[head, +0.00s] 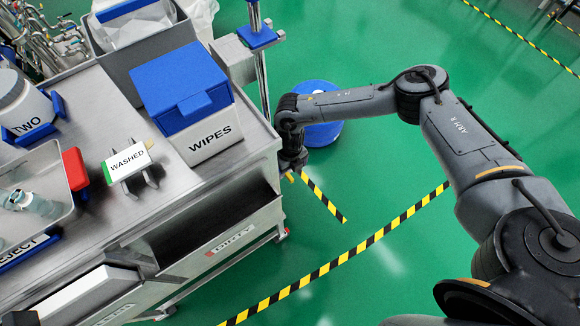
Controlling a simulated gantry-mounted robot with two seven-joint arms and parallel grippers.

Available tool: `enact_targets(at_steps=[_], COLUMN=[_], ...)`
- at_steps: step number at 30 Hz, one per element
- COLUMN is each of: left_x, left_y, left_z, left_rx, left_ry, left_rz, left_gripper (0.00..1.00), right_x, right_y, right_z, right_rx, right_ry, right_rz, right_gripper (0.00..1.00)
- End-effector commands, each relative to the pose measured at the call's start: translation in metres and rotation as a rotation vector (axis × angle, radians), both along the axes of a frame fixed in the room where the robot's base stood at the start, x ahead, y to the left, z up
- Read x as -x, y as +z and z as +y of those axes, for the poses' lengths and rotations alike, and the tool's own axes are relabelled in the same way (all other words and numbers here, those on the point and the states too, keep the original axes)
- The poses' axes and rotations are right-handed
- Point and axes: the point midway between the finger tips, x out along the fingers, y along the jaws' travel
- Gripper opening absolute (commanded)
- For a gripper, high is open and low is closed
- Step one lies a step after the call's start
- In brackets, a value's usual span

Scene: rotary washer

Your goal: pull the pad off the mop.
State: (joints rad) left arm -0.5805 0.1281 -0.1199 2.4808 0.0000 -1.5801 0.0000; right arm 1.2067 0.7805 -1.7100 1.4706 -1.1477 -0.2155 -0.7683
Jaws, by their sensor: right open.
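An upright metal pole (263,88) with a blue clamp (259,38) stands at the far right corner of the steel cart; it may be the mop's handle, but I cannot tell. No mop head or pad can be made out. My right gripper (292,172) points down beside the cart's right edge, low over the green floor. Its fingers are small and dark, partly hidden by the cart edge and the wrist. It is open, with nothing visible in it. My left gripper is not in view.
The steel cart (191,193) carries a blue-lidded WIPES box (208,135), a WASHED sign (129,163), a red block (75,168) and a tray (58,165). A DIRTY drawer (232,238) is on its side. Striped floor at right is clear.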

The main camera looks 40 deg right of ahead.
Motion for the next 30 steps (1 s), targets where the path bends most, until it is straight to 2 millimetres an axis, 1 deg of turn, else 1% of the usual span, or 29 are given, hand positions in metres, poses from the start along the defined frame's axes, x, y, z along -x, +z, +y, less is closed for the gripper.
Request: enact_targets(at_steps=[1, 6, 7, 15, 21, 30], left_x=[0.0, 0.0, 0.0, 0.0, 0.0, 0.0], left_y=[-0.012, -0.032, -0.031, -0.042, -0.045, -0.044], left_z=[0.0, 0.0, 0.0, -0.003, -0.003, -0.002], left_rx=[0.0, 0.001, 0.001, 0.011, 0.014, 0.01], left_ry=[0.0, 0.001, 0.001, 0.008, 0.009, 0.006], left_rz=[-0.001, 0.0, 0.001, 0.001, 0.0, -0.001], left_gripper=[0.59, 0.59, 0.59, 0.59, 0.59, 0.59], right_x=[0.0, 0.0, 0.0, 0.0, 0.0, 0.0], right_y=[-0.013, -0.033, -0.034, -0.057, -0.064, -0.064], right_z=[0.0, 0.0, 0.0, 0.001, 0.0, 0.0], right_rx=[0.0, 0.0, 0.0, 0.0, 0.0, 0.0], right_ry=[0.001, 0.001, 0.0, 0.0, 0.0, 0.0], right_rz=[0.0, 0.0, 0.001, 0.0, -0.001, -0.001], right_gripper=[1.0, 1.0, 1.0, 1.0, 1.0, 1.0])
